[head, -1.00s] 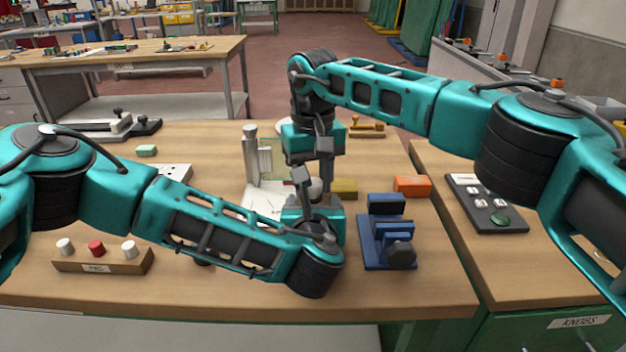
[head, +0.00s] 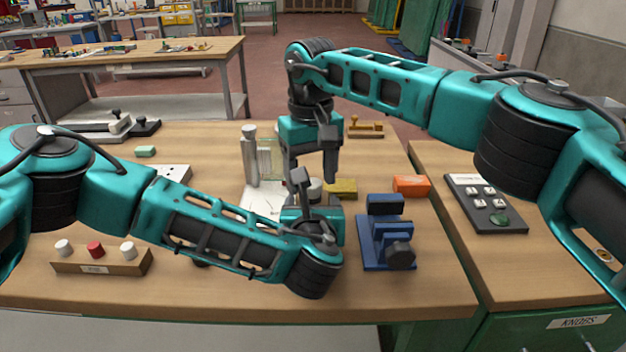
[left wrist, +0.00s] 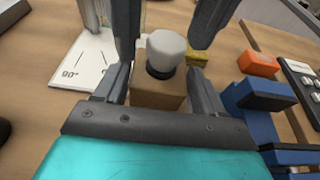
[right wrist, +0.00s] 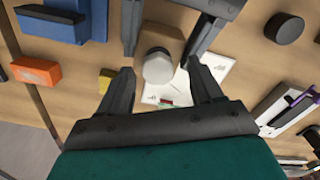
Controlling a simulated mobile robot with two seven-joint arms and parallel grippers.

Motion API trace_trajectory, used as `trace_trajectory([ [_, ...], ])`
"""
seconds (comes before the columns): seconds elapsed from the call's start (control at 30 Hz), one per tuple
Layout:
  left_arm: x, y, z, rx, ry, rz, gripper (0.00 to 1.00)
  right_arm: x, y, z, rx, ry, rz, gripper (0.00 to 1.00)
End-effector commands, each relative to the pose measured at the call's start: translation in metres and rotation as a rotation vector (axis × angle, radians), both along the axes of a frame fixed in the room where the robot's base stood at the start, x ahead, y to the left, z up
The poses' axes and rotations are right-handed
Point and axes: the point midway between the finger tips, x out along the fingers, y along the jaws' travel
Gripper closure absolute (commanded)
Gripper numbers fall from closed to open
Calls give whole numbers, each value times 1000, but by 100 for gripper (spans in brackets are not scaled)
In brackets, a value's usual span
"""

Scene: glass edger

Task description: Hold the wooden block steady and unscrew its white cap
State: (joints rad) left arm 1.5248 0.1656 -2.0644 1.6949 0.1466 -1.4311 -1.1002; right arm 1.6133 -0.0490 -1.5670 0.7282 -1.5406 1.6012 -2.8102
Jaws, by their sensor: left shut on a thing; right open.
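The wooden block (left wrist: 157,95) is upright between the fingers of my left gripper (left wrist: 160,78), which is shut on its sides. The white faceted cap (left wrist: 166,48) sits on top, with a dark ring showing beneath it. In the head view the cap (head: 315,188) is partly visible, and my left gripper hides most of the block. My right gripper (right wrist: 160,72) is open, its fingers on either side of the cap with gaps showing. The block (right wrist: 163,37) is also in the right wrist view.
A blue fixture (head: 387,240) stands close to the right of the grippers. An orange block (head: 411,184) and a yellow block (head: 342,188) lie behind. A white plate with a post (head: 249,155) is at the left. A knob rack (head: 100,262) is at the front left.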

Motion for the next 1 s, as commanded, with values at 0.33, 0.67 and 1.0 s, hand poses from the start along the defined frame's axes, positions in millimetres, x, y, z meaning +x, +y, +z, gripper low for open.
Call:
trace_trajectory([
  [0.33,-1,0,-1,0,3,0,100,0,-1,30,-2,0,-23,49],
  [0.67,0,0,-1,-1,3,1,100,1,-2,34,-4,-1,-472,51],
  [1.0,0,1,-1,0,2,2,100,1,-1,41,-3,1,-1122,51],
])
